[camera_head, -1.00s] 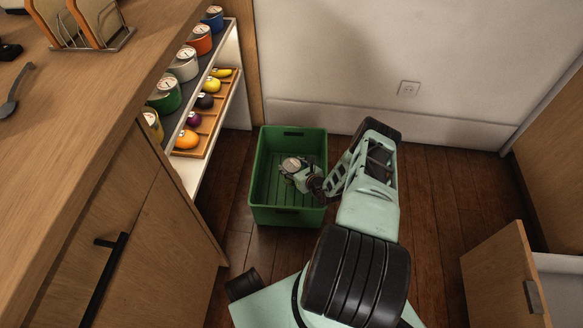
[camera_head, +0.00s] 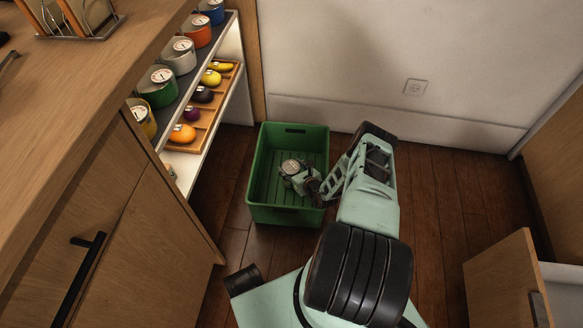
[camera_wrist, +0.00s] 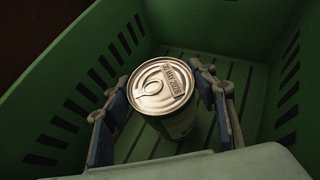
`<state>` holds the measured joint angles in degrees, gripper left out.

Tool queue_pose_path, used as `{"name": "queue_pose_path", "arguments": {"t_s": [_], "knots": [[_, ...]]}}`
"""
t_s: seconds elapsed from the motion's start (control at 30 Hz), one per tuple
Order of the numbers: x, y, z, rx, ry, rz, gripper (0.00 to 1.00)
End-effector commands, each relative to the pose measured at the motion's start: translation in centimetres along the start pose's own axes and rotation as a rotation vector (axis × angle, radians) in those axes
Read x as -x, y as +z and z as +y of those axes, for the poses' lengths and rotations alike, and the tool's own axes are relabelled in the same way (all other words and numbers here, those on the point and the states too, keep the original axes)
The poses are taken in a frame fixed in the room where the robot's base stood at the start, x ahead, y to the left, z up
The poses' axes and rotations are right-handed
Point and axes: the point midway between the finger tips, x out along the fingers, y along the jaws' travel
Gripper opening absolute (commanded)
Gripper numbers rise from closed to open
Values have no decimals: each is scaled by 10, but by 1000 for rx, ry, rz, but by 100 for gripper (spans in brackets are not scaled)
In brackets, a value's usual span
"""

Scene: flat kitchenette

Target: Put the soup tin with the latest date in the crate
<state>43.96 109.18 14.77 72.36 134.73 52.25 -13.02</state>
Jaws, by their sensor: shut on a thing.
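My gripper (camera_wrist: 169,106) is shut on a soup tin (camera_wrist: 162,84), with one finger on each side of it. The tin has a metal top with a pull ring and a printed date label, which seems to end in a year but is too small to read surely. The tin is upright inside the green crate (camera_wrist: 64,87), over its slatted floor. In the head view the tin (camera_head: 291,167) is in the middle of the crate (camera_head: 262,213), with my gripper (camera_head: 293,172) reaching in from the right. Whether the tin's base touches the floor is hidden.

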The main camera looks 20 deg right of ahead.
Motion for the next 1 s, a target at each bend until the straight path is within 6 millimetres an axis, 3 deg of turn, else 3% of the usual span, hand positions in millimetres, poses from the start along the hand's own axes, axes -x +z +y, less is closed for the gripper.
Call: {"name": "queue_pose_path", "arguments": {"t_s": [0.53,0.57,0.7,1.0], "knots": [[-6,-9,-1,0,-1,-3,0],[-6,-11,0,-1,0,0,54],[-6,-10,0,-1,0,0,70],[-5,-10,0,0,0,0,70]]}}
